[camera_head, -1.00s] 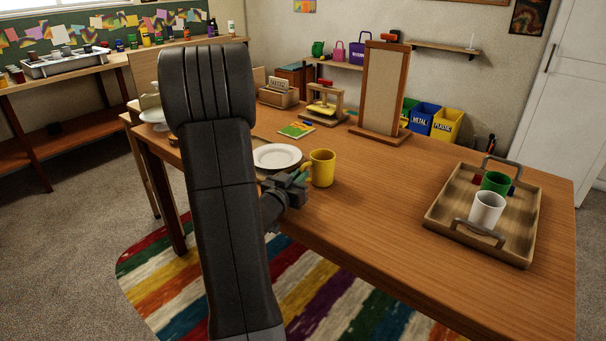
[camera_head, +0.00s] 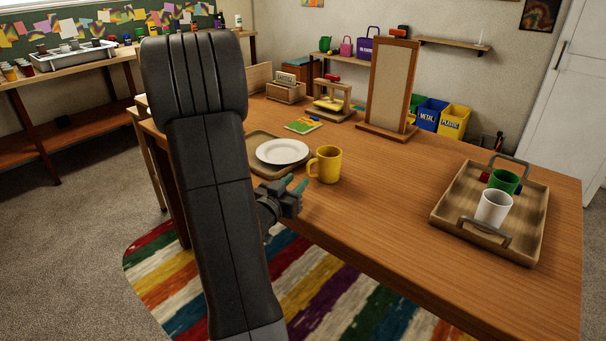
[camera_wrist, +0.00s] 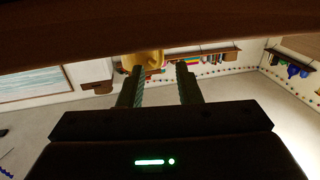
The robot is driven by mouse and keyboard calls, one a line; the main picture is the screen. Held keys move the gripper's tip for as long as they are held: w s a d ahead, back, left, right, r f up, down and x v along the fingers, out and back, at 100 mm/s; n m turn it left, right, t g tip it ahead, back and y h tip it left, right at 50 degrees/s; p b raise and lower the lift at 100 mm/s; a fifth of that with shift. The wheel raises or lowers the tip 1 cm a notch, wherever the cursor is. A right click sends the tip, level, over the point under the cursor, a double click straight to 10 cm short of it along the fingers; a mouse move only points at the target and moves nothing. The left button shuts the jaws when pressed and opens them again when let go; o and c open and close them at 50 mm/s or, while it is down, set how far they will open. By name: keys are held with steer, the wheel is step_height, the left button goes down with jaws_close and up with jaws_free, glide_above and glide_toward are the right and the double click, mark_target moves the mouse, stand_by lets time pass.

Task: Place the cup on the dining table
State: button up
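The yellow cup (camera_head: 327,166) stands upright on the wooden dining table (camera_head: 400,200), just right of a white plate, with its handle toward the left. My gripper (camera_head: 296,184) is just in front of the cup and to its left, near the table's edge, apart from it. In the wrist view, the two green fingers (camera_wrist: 159,82) are spread with nothing between them. The yellow cup (camera_wrist: 143,60) shows beyond the fingertips there, partly cut off by a dark band at the top.
The white plate (camera_head: 282,151) sits on a tray (camera_head: 262,166). A wooden tray (camera_head: 447,207) at the right holds a white cup (camera_head: 493,208) and a green cup (camera_head: 504,181). A framed board (camera_head: 391,85) stands at the back. The table's middle is clear.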

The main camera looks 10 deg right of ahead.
steer(key=v, duration=0.6)
